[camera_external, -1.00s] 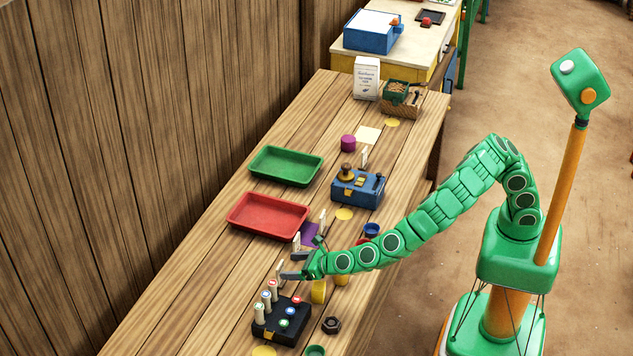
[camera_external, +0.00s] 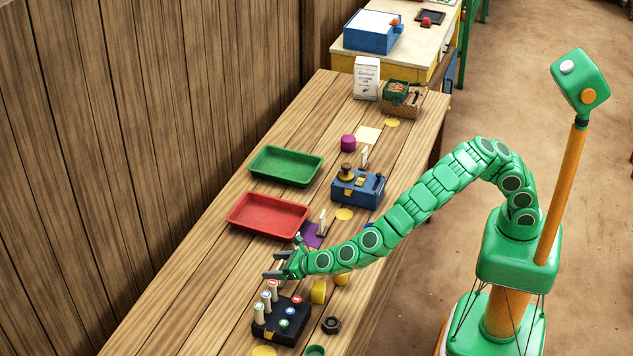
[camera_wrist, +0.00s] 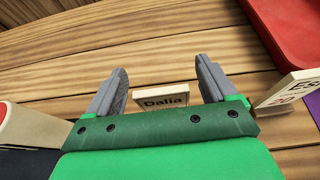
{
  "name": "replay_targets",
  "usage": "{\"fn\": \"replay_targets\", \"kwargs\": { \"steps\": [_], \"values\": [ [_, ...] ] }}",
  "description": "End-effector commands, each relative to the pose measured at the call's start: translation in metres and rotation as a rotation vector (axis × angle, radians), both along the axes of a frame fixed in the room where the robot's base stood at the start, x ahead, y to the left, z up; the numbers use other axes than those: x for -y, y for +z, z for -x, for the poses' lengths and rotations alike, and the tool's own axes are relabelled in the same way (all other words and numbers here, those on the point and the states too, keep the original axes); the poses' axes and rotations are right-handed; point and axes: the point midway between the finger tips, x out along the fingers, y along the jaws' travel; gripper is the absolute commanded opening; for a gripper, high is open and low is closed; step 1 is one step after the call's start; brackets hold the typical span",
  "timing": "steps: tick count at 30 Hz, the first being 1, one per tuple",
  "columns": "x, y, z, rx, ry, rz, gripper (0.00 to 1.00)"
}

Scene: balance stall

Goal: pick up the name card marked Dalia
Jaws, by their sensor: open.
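The name card marked Dalia (camera_wrist: 162,101) stands between the two fingers of my gripper in the wrist view, close to the green palm. Its dark lettering is readable, and its lower part is hidden behind the palm edge. My gripper (camera_wrist: 161,72) is open, with one grey finger on each side of the card and visible gaps to it. In the external view my gripper (camera_external: 272,265) is low over the table, just behind the black box with pegs. I cannot make out the Dalia card there.
A second card, partly readable as "Es" and "20" (camera_wrist: 288,92), stands right of my gripper. The red tray (camera_external: 268,231) lies beyond it. The black peg box (camera_external: 290,338) is close in front. Yellow blocks (camera_external: 319,291) stand beside my wrist. Bare table lies left.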

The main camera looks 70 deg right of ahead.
Motion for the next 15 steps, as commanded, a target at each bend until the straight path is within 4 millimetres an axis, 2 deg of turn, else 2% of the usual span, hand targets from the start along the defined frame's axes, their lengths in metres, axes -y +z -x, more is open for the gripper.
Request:
{"fn": "replay_targets", "kwargs": {
  "steps": [11,15],
  "values": [
    [0.0002,-0.0009,-0.0039,0.001,0.000,0.000,0.85],
    [0.0002,-0.0009,-0.0039,0.001,0.000,0.000,0.64]
  ]
}}
